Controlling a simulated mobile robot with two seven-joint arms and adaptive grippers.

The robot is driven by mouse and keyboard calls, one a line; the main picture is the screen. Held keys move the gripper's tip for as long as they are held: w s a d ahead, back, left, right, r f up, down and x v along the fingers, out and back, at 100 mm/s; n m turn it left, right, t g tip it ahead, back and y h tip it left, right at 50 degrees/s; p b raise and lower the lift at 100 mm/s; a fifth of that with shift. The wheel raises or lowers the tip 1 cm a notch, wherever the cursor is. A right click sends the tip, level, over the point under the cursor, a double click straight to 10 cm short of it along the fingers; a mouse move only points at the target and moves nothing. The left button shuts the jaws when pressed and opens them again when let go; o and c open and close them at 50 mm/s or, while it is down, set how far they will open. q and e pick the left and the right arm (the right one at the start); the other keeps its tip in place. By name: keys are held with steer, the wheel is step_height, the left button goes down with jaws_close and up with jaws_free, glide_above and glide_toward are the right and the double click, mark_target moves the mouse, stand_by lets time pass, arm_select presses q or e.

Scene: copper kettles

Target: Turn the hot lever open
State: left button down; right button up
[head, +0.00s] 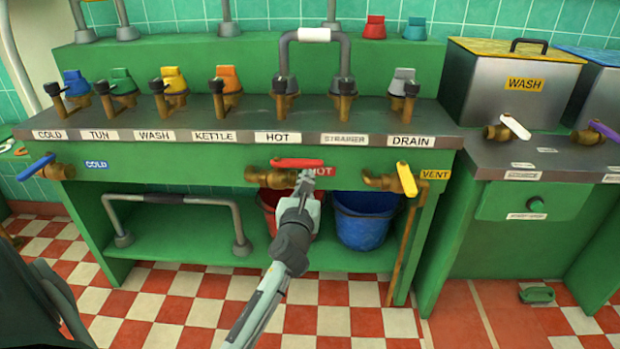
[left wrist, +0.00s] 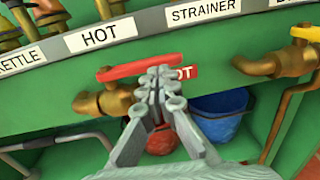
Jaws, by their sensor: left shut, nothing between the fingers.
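The hot lever (head: 297,163) is a red handle on a brass valve on the front of the green bench. It lies about level, along the bench front, beside a red HOT tag (head: 324,171). The lever also shows in the left wrist view (left wrist: 138,68), tilted up to the right there. My left gripper (head: 306,180) is shut and empty, with its fingertips at the lever's right end. In the left wrist view the fingers (left wrist: 162,85) overlap the lever's right part; I cannot tell whether they touch it. My right gripper is not in view.
A blue cold lever (head: 36,166) sits at the left and a yellow vent lever (head: 406,179) at the right. A blue bucket (head: 366,222) and a partly hidden red bucket (head: 270,205) stand below. A metal rail (head: 175,199) is at the lower left.

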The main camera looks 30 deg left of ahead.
arm_select(q)
steer(key=d+v, duration=0.1)
steer(key=v, duration=1)
steer(key=s+f+n+g+h, duration=0.1)
steer(key=s+f+n+g, duration=0.3)
steer(key=f+n, duration=0.55)
steer(key=s+f+n+g+h, duration=0.2)
steer(key=s+f+n+g, duration=0.15)
steer(key=f+n, duration=0.55)
steer(key=s+d+f+n+g+h, duration=0.2)
steer(key=s+d+f+n, duration=0.1)
steer(key=s+f+n, duration=0.2)
steer(key=s+d+f+n+g+h, duration=0.1)
steer(key=s+d+f+n+g, duration=0.2)
steer(key=s+f+n, duration=0.2)
steer(key=s+f, duration=0.1)
steer(key=s, duration=0.1)
steer(key=shift+s+d+f+h+b, duration=0.3)
steer(key=shift+s+h+b, duration=0.05)
steer(key=shift+h+b, duration=0.05)
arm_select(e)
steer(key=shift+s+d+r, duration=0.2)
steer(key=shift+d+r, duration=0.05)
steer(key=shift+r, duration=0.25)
arm_select(q)
steer(key=shift+n, duration=0.25)
